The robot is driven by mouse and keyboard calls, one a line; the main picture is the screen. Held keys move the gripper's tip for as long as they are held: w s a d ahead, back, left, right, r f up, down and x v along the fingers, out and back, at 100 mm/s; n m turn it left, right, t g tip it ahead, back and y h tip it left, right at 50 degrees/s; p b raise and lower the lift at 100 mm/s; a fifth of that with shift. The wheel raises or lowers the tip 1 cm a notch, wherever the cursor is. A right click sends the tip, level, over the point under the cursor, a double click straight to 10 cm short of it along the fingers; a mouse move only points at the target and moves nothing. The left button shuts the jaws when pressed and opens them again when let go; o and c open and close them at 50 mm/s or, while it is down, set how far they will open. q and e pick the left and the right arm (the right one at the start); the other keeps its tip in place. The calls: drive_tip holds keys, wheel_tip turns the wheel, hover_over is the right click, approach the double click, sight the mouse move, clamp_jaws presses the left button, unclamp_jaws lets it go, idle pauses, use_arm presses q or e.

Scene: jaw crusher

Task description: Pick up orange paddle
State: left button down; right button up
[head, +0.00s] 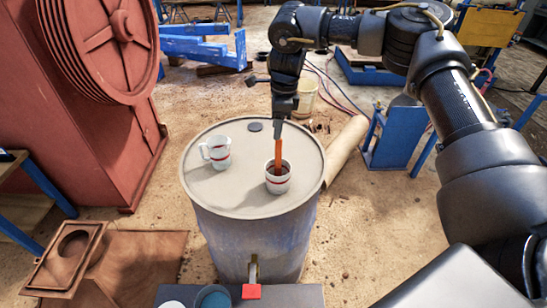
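The orange paddle (278,153) stands nearly upright. Its lower end is inside a white cup with a red band (278,182) on the drum top, and that end is hidden by the cup wall. My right gripper (279,133) points down directly above the cup. Its narrow fingers meet the paddle's upper end and look shut on it. My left gripper is not in view.
A second white cup with a handle (217,152) stands left on the drum top (235,200). A small dark disc (254,127) lies near its back edge. A large red machine (90,110) stands left. A cardboard-coloured roll (345,150) leans right of the drum.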

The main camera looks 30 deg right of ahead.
sight(278, 167)
drive_tip(key=f, duration=0.2)
drive_tip(key=s+f+p, duration=0.1)
drive_tip(key=f, duration=0.1)
drive_tip(key=shift+d+f, duration=0.2)
drive_tip(key=shift+f, duration=0.1)
drive_tip(key=shift+w+a+f, duration=0.1)
drive_tip(key=shift+w, duration=0.05)
wheel_tip(278, 167, down, 4)
drive_tip(key=p, duration=0.3)
drive_tip(key=shift+w+f+p, duration=0.1)
drive_tip(key=shift+f+p, duration=0.1)
drive_tip(key=shift+p, duration=0.15)
drive_tip(key=shift+f, duration=0.25)
drive_tip(key=shift+c, duration=0.8)
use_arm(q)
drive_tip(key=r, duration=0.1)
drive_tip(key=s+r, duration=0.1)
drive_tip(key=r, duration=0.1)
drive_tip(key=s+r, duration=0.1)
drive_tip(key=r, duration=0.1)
use_arm(e)
clamp_jaws()
